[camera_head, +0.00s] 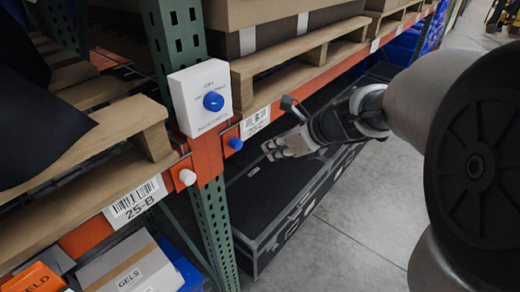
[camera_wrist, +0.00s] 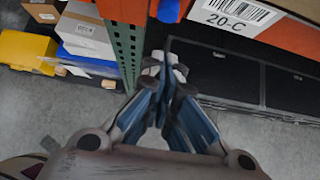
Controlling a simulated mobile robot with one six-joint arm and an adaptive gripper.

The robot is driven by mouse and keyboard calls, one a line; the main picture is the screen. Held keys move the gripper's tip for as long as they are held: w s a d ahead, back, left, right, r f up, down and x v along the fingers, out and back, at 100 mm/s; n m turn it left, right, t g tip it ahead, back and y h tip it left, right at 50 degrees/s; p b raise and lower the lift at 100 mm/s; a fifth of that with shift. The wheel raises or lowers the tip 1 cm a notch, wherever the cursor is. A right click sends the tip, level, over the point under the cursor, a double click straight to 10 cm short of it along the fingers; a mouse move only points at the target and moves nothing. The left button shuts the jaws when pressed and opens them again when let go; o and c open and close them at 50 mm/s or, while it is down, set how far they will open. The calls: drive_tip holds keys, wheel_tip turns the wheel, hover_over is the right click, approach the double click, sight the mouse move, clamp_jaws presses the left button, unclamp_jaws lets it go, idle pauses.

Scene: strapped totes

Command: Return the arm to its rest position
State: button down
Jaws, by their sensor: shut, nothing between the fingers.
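My arm reaches in from the right in the head view. My gripper (camera_head: 268,150) is in front of the rack, over the black case on the lower level. In the wrist view the fingers of my gripper (camera_wrist: 165,60) come together at the tips, and I see nothing between them. The fingertips appear close to the rack's orange beam and green post, but I cannot tell the exact gap.
A white box with a blue knob (camera_head: 213,101) is on the green post (camera_head: 212,215). A blue button (camera_head: 235,144) and a white button (camera_head: 187,177) stick out from the orange beam. The black case (camera_head: 270,205) lies below. Grey floor (camera_head: 350,245) is clear at front right.

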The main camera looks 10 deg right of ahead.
drive_tip(key=s+a+f+n+g+h+b, duration=0.1)
drive_tip(key=s+a+f+n+b, duration=0.1)
drive_tip(key=s+f+n+b, duration=0.45)
drive_tip(key=s+a+f+n+g+b, duration=0.1)
drive_tip(key=s+a+f+n+b, duration=0.2)
drive_tip(key=s+f+n+b, duration=0.4)
drive_tip(key=s+d+f+n+h+b, duration=0.3)
drive_tip(key=s+f+n+h+b, duration=0.1)
drive_tip(key=s+f+n+b, duration=0.8)
wheel_tip(320, 180, down, 3)
drive_tip(key=n+b, duration=0.2)
drive_tip(key=n, duration=0.1)
drive_tip(key=shift+s+g+b, duration=0.2)
drive_tip(key=shift+g+b, duration=0.1)
drive_tip(key=shift+b, duration=0.05)
drive_tip(key=c, duration=2.4)
unclamp_jaws()
drive_tip(key=shift+f, duration=0.1)
